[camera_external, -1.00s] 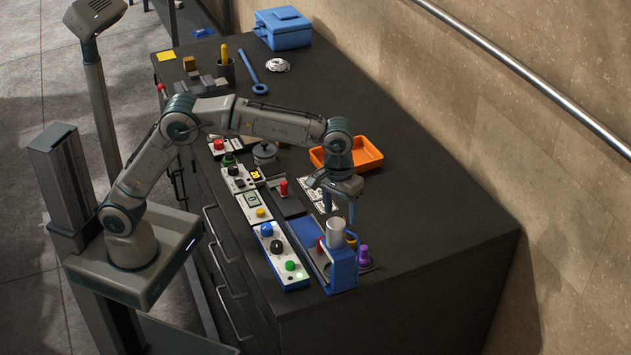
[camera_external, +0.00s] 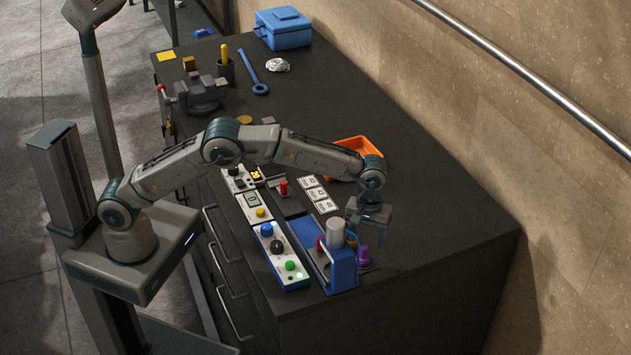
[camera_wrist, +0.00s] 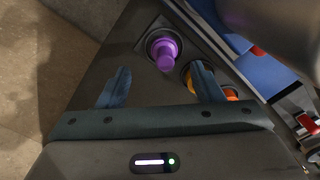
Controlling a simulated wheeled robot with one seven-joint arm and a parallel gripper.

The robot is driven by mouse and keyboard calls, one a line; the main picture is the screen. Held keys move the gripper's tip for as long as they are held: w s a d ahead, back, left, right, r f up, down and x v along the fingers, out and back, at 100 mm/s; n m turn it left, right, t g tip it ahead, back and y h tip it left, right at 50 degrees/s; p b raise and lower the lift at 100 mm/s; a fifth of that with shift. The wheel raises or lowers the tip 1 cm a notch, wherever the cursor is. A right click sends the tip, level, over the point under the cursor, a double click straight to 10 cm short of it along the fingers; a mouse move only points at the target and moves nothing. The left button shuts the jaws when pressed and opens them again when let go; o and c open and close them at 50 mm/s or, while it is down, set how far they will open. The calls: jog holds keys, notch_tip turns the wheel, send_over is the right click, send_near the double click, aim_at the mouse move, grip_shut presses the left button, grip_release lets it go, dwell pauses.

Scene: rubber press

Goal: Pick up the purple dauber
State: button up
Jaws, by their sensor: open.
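The purple dauber (camera_external: 364,256) stands on the bench beside the blue press, at its right. In the wrist view the purple dauber (camera_wrist: 164,52) stands in a round dark holder, ahead of and between the two fingers. My gripper (camera_external: 369,232) is above and just behind the dauber in the external view, pointing down. In the wrist view my gripper (camera_wrist: 160,88) is open with nothing between its fingers. An orange-yellow dauber (camera_wrist: 194,76) is partly hidden by the right finger.
The blue press (camera_external: 342,268) with a pale cylinder (camera_external: 335,232) stands close left of the dauber. A button panel (camera_external: 283,262) lies further left. An orange tray (camera_external: 345,165) is behind my wrist. The bench right of the dauber is clear.

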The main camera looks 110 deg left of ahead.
aim_at(364, 247)
jog(key=shift+s+a+f+p, duration=0.15)
jog(key=shift+f+p, duration=0.35)
jog(key=shift+f, duration=1)
jog(key=shift+s+f+p, duration=0.15)
jog(key=shift+f+p, duration=0.3)
jog(key=shift+f, duration=1.05)
jog(key=c, duration=1.1)
